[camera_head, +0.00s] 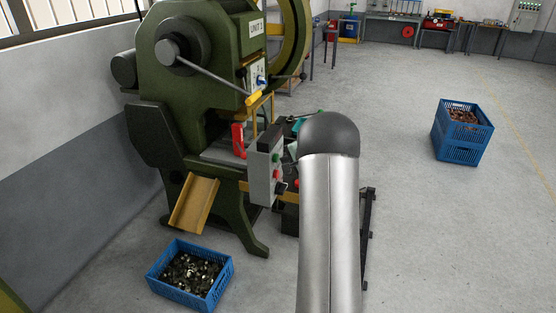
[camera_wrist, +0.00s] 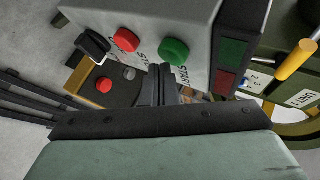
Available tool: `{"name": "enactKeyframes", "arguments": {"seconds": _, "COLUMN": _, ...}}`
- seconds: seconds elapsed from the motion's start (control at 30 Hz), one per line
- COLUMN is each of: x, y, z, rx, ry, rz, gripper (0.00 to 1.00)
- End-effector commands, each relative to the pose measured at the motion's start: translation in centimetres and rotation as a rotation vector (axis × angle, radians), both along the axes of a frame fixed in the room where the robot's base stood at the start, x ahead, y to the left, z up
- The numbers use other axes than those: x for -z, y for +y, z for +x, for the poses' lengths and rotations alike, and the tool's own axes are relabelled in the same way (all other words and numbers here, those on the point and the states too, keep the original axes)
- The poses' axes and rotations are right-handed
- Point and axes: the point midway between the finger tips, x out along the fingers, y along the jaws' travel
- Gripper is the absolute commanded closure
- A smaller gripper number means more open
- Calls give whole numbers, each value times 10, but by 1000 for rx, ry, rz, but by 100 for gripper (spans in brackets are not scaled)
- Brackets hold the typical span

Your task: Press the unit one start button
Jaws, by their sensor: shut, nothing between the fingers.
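The green start button (camera_wrist: 173,50) shows in the wrist view on a grey control box (camera_head: 258,180), with a "START" label beside it. A red button (camera_wrist: 125,39) and a black knob (camera_wrist: 93,44) sit to its left on the same face. My gripper (camera_wrist: 158,78) is shut and empty. Its dark fingertips appear just below and left of the green button in the wrist view. A gap shows in the picture, but the depth between them is hard to judge. In the head view my forearm hides most of the gripper.
The box is mounted on a green press (camera_head: 175,110) labelled Unit 1. A yellow-handled lever (camera_head: 253,99) stands above it. A blue crate of metal parts (camera_head: 162,285) lies at the press's foot. Another blue crate (camera_head: 458,153) stands right.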

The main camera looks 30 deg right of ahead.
Motion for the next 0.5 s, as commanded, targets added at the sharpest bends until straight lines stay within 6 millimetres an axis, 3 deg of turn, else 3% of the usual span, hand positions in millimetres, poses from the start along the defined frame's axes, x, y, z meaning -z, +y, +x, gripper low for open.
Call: {"name": "enactKeyframes", "arguments": {"seconds": 0.5, "x": 0, "y": 4, "z": 5, "rx": -1, "ry": 0, "rz": 0, "gripper": 100}}
